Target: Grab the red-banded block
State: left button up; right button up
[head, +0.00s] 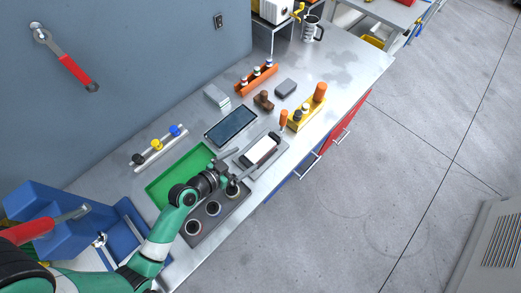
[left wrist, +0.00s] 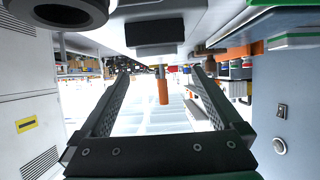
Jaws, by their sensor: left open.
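A white block with dark ends (head: 261,149) lies in a shallow grey tray (head: 247,168) on the metal bench. No red band can be made out on it at this size. My left gripper (head: 235,167) is open and empty, just to the lower left of this block and apart from it. In the left wrist view the open fingers (left wrist: 160,76) frame an orange handle (left wrist: 163,90) farther off. A dark block (left wrist: 150,35) shows above them in that upside-down view. My right gripper is not in view.
A green tray (head: 163,187) and a dark tray with round cups (head: 213,222) lie near my left arm. A black tablet (head: 231,125), a yellow holder (head: 306,115) and an orange rack (head: 255,79) stand beyond. Blue bins (head: 60,215) are at the left.

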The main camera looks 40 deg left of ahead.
aim_at(259, 149)
pick_arm(q)
jog(key=b+x, duration=0.1)
jog(key=x, duration=0.8)
jog(key=shift+w+d, duration=0.1)
jog(key=shift+w, duration=0.35)
jog(key=shift+s, duration=0.1)
jog(key=shift+c, duration=0.3)
grip_shut()
